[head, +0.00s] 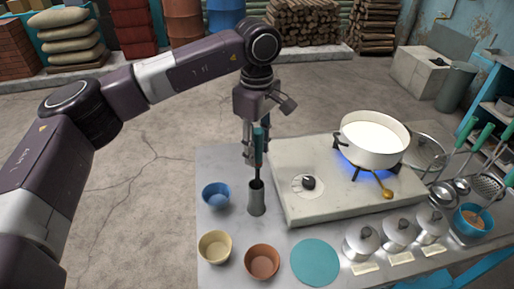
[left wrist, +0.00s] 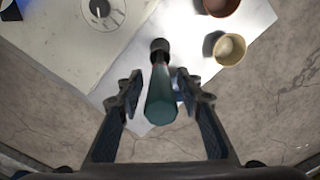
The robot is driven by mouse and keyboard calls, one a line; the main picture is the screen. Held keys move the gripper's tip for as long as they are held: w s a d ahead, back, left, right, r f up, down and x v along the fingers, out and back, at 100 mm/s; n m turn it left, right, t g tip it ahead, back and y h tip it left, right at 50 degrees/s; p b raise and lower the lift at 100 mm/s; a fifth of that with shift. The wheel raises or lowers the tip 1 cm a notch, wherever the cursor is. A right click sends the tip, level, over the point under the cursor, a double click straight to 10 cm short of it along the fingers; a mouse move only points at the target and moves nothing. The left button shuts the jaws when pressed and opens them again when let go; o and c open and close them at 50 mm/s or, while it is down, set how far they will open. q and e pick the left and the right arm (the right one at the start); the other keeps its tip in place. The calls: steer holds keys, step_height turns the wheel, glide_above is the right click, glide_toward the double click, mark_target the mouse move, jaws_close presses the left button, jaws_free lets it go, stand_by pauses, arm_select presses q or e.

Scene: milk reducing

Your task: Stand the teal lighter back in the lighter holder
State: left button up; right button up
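The teal lighter (head: 258,146) is upright, handle up, with its dark stem reaching down into the mouth of the grey cylindrical lighter holder (head: 257,201). The holder stands on the metal table, left of the stove. My left gripper (head: 251,156) points down at the lighter's handle. In the left wrist view, the teal handle (left wrist: 161,98) lies between the two fingers of the left gripper (left wrist: 158,84), with a gap visible on each side, so the fingers are open around it. The stem's lower end is hidden inside the holder. My right gripper is not in view.
A stove (head: 310,209) with a white pot (head: 372,141) over a blue flame stands right of the holder. A blue bowl (head: 216,196), a cream bowl (head: 214,247) and a terracotta bowl (head: 262,262) are close by. A teal disc (head: 315,262) and lidded jars (head: 361,243) line the front.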

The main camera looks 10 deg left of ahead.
arm_select(q)
step_height(320, 180, up, 12)
stand_by(0.7)
stand_by(0.4)
step_height(320, 180, up, 9)
steer(key=p, duration=0.8)
